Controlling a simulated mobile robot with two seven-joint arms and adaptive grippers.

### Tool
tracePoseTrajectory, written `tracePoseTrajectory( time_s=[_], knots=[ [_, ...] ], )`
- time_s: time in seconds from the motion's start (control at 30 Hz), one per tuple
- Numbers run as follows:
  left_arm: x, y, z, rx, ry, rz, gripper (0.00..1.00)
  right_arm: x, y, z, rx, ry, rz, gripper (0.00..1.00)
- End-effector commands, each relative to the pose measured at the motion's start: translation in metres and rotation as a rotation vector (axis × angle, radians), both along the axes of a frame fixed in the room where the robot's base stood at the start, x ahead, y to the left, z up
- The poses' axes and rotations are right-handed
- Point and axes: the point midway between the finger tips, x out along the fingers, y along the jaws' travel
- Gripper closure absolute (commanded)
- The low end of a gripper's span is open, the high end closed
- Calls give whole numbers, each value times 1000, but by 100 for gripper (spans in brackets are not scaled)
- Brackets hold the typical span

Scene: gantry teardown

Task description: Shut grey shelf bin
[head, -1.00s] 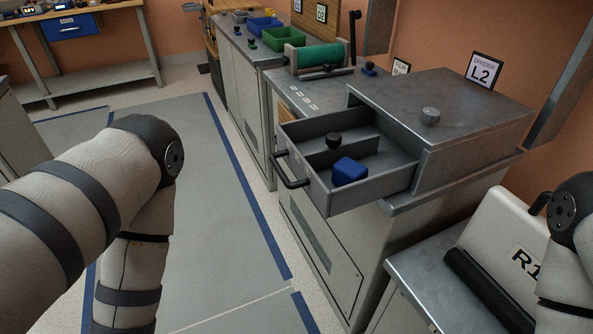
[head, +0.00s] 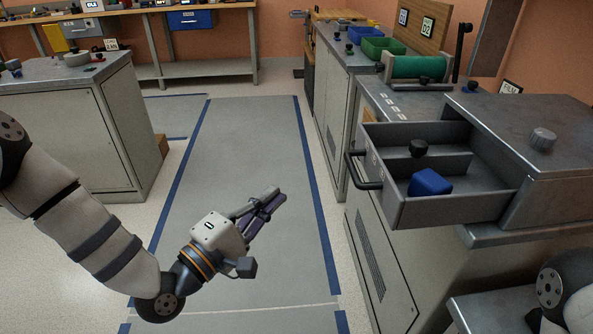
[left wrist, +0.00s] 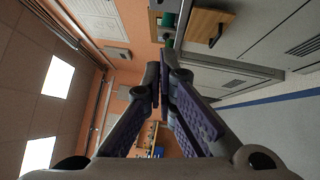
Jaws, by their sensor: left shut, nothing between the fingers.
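The grey shelf bin (head: 440,211) is a drawer pulled out of a grey metal housing (head: 540,150) on the right of the head view. It has a black bar handle (head: 361,172) on its front and a divider inside. A blue block (head: 430,182) and a black knob (head: 418,148) are in it. My left gripper (head: 276,197) is shut and empty. It is over the floor to the left of the bin, lower than the handle and apart from it. In the left wrist view its purple-padded fingers (left wrist: 163,95) are together. My right gripper is not in view.
The bin housing stands on a grey cabinet (head: 375,262). Behind it are a green roller (head: 418,68) and a green tray (head: 382,47). Another cabinet (head: 75,135) stands at the left. The grey floor mat (head: 235,140) between them is clear.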

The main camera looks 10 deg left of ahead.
Motion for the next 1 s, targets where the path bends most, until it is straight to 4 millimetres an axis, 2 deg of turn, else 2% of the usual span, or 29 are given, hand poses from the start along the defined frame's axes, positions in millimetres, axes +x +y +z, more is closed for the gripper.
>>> tracePoseTrajectory(
  time_s=[0.17, 0.53, 0.7, 1.0],
  knots=[
    [21, -10, 11, -16, -20, -3, 100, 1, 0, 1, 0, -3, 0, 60],
    [91, -46, 20, -13, -13, -3, 100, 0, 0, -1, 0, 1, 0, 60],
    [97, -72, 27, -11, -12, -5, 100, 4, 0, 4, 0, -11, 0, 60],
    [101, -81, 27, -11, -9, -2, 100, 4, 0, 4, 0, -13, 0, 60]
  ],
)
